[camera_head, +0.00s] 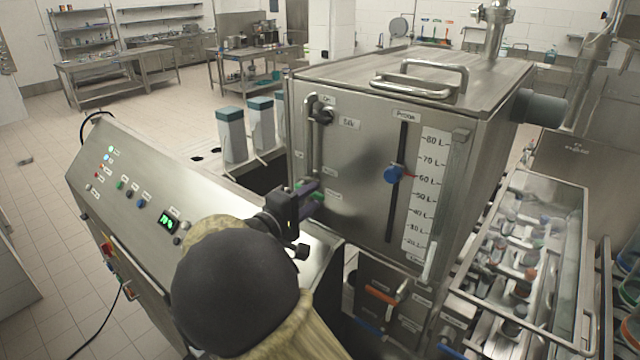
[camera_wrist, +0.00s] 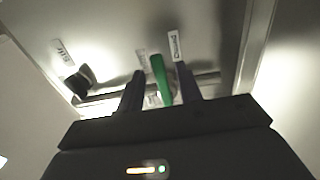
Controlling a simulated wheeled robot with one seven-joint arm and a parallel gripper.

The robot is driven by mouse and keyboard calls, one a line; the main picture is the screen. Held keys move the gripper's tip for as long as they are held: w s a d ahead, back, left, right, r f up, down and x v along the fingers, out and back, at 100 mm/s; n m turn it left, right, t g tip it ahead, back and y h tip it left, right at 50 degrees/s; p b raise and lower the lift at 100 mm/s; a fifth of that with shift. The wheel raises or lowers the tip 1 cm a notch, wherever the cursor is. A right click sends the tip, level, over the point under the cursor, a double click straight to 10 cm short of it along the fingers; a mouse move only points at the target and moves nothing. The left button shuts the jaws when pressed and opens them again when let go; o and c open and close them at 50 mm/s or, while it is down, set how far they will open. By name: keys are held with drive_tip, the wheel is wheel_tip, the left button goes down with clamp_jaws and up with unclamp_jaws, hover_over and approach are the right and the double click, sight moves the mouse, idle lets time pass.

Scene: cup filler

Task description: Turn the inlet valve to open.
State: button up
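My gripper (camera_head: 314,193) is at the tank's lower left front. In the wrist view its two dark purple fingers (camera_wrist: 159,72) stand on either side of the green handle. The fingers look apart, not clamped. Small labels beside the handle are too blurred to read. In the head view my gripper mostly hides the handle.
A blue knob (camera_head: 394,174) sits on a slot beside the litre scale (camera_head: 427,190). An orange handle (camera_head: 381,294) is below the tank. A sloped control panel (camera_head: 140,190) stands at left.

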sight(314, 196)
drive_tip(key=p+x, duration=0.1)
drive_tip(key=x, duration=0.3)
drive_tip(key=shift+d, duration=0.1)
clamp_jaws()
